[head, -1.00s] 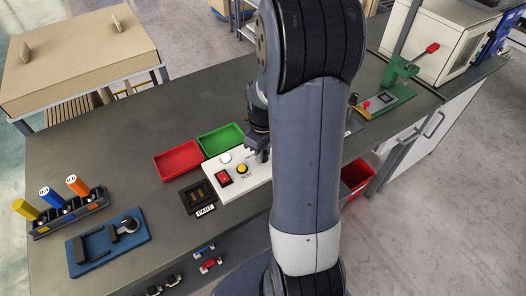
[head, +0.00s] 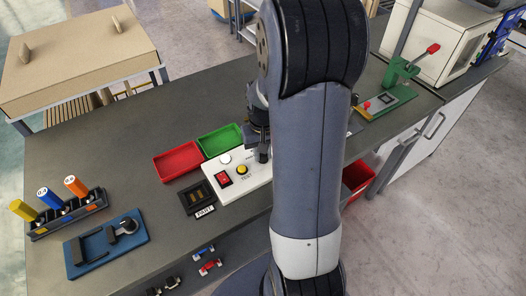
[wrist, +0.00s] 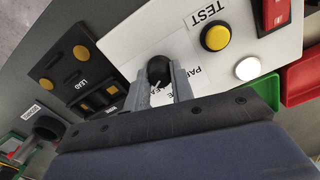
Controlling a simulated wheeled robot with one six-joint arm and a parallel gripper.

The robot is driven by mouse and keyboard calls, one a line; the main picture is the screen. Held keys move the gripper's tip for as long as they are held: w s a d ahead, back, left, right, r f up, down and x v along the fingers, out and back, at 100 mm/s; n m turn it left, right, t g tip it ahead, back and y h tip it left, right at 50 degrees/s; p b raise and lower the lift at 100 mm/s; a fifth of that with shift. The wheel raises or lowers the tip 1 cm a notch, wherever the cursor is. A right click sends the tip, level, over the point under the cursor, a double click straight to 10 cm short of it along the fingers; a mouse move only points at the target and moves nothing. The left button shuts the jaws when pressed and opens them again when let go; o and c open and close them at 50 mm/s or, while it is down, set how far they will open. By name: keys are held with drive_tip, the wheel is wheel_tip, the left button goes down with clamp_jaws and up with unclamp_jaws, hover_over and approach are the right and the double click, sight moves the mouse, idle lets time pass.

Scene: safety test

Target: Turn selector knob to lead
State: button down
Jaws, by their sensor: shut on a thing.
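The black selector knob (wrist: 158,66) stands on the white test panel (wrist: 125,30) in the wrist view. My gripper (wrist: 159,78) has its two grey fingers closed on either side of the knob. A light pointer mark shows on the knob near the fingers. A partly covered printed label (wrist: 193,75) lies beside it, so I cannot read the full selector position. In the head view my gripper (head: 263,151) is low over the right part of the panel (head: 250,181), and the knob is hidden by my gripper and arm.
The panel carries a yellow TEST button (wrist: 215,37), a white lamp (wrist: 248,68) and a red switch (head: 223,178). A black fixture marked LEAD (wrist: 80,72) adjoins it. Red (head: 178,160) and green (head: 220,139) trays stand behind. A green lever press (head: 398,85) is at right.

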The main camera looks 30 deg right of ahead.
idle(0.4)
drive_tip(key=c, duration=1.2)
unclamp_jaws()
drive_tip(key=shift+r, duration=0.1)
wheel_tip(320, 180, up, 11)
drive_tip(key=shift+f, duration=0.2)
wheel_tip(320, 180, down, 11)
drive_tip(key=shift+r, duration=0.1)
